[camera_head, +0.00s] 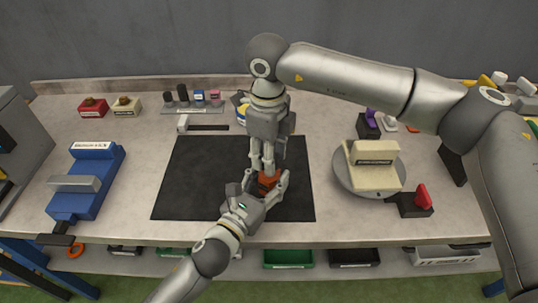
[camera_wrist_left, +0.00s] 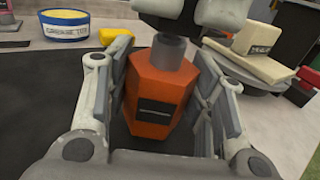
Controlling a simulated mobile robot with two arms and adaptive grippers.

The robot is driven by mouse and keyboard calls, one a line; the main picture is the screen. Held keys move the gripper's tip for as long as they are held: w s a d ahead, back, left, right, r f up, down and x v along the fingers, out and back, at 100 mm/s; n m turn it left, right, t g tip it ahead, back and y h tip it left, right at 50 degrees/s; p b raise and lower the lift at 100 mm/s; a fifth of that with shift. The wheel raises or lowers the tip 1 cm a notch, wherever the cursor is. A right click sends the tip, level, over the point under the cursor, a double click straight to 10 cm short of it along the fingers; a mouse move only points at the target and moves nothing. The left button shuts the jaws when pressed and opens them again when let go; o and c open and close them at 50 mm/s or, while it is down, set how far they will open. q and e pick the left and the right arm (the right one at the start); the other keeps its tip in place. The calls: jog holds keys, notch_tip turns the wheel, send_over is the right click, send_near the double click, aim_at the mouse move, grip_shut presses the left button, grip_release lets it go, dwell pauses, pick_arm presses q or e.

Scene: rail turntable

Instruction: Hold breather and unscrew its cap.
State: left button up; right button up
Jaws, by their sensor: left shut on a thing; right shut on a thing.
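The breather (camera_wrist_left: 155,105) is an orange faceted body with a dark label and a grey cylindrical cap (camera_wrist_left: 172,52) on top. In the head view the breather (camera_head: 267,182) is upright over the black mat (camera_head: 205,180), mostly hidden by the grippers. My left gripper (camera_head: 266,187) comes from the front and is shut on the orange body, one finger on each side. My right gripper (camera_head: 267,168) points straight down from above and is shut at the cap. Its fingertips show at the top of the left wrist view and partly hide the cap.
A grease tub (camera_wrist_left: 65,25) stands behind the mat. A round turntable (camera_head: 345,181) with a cream block (camera_head: 372,172) is at the right, with a red-and-black piece (camera_head: 415,203) beside it. A blue vise (camera_head: 85,180) is at the left. The mat's left half is clear.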

jog(key=shift+r, duration=0.45)
jog(key=shift+r, duration=2.35)
pick_arm(q)
jog(key=o, duration=1.5)
jog(key=v, duration=1.2)
